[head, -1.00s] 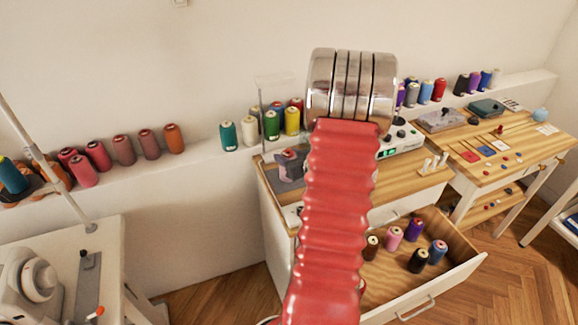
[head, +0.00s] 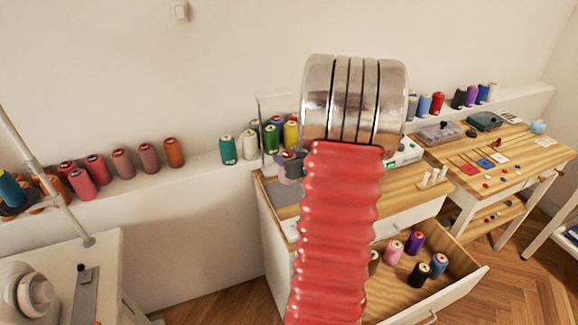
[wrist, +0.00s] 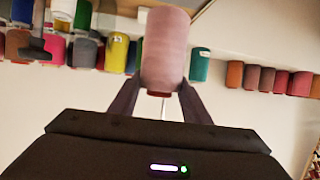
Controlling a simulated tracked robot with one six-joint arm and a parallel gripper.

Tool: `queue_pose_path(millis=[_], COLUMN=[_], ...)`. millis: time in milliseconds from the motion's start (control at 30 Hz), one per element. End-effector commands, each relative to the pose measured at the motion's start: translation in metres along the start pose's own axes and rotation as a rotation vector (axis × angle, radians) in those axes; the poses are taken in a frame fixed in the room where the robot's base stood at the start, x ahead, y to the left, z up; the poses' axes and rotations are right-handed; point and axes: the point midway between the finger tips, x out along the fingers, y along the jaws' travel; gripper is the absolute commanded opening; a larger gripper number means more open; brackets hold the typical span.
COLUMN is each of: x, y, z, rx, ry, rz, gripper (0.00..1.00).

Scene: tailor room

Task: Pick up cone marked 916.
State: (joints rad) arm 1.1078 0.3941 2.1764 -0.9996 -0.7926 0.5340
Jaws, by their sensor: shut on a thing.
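A dull pink-mauve thread cone (wrist: 165,48) is between the two dark fingers of my gripper (wrist: 158,95) in the wrist view. The fingers are shut on it near its narrow end. In the head view the cone (head: 287,173) shows small, left of my red arm, above the left part of the wooden cabinet top (head: 265,186). My gripper (head: 291,157) is partly hidden there by my arm. I cannot read any number on the cone.
A white wall ledge (head: 205,166) carries several coloured cones behind the cabinet. An open drawer (head: 450,262) below holds several more cones. A worktable (head: 545,155) with small items is at right.

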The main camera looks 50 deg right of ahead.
Motion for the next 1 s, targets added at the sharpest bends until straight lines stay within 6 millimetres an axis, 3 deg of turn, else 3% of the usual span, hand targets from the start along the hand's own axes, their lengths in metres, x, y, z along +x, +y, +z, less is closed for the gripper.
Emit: queue_pose_path(millis=[100, 300, 1000], x=[-0.007, -0.015, -0.016], y=[0.0, -0.001, -0.002], z=[-0.019, -0.037, -0.041], rx=[-0.004, -0.001, 0.0], ry=[0.003, 0.001, 0.001], rz=[0.001, 0.0, -0.001], gripper=[0.13, 0.13, 0.13])
